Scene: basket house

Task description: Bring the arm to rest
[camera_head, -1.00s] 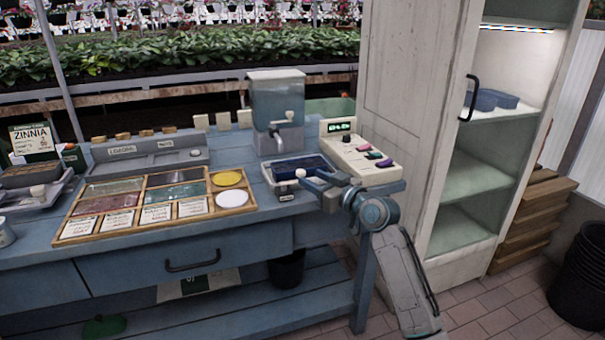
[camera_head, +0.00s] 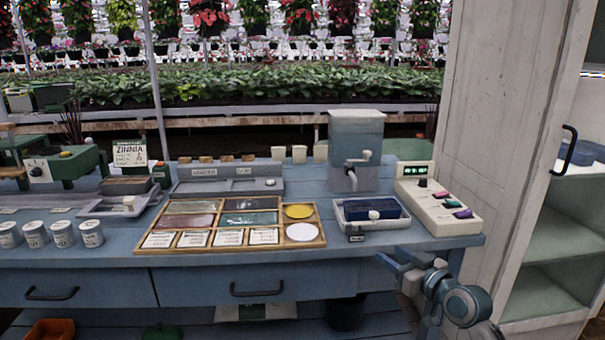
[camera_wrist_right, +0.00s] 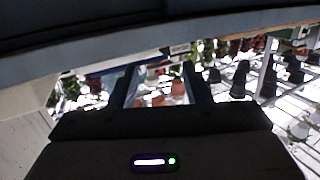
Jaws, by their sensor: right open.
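My right gripper (camera_head: 392,260) is low at the right of the head view, in front of the blue bench's front edge, below the tray with the dark blue block. Its jaws are apart and it holds nothing that I can see. In the right wrist view its two dark fingers (camera_wrist_right: 160,88) stand apart with an empty gap between them, under a pale bench edge. The right forearm runs down out of the picture at the lower right. My left gripper is not in view.
The blue bench (camera_head: 350,270) carries a wooden seed box (camera_head: 322,243), a shallow tray (camera_head: 407,221) holding a dark blue block (camera_head: 380,209), a water dispenser (camera_head: 356,135) and a control box (camera_head: 445,215). A tall white cabinet (camera_head: 500,130) stands at the right.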

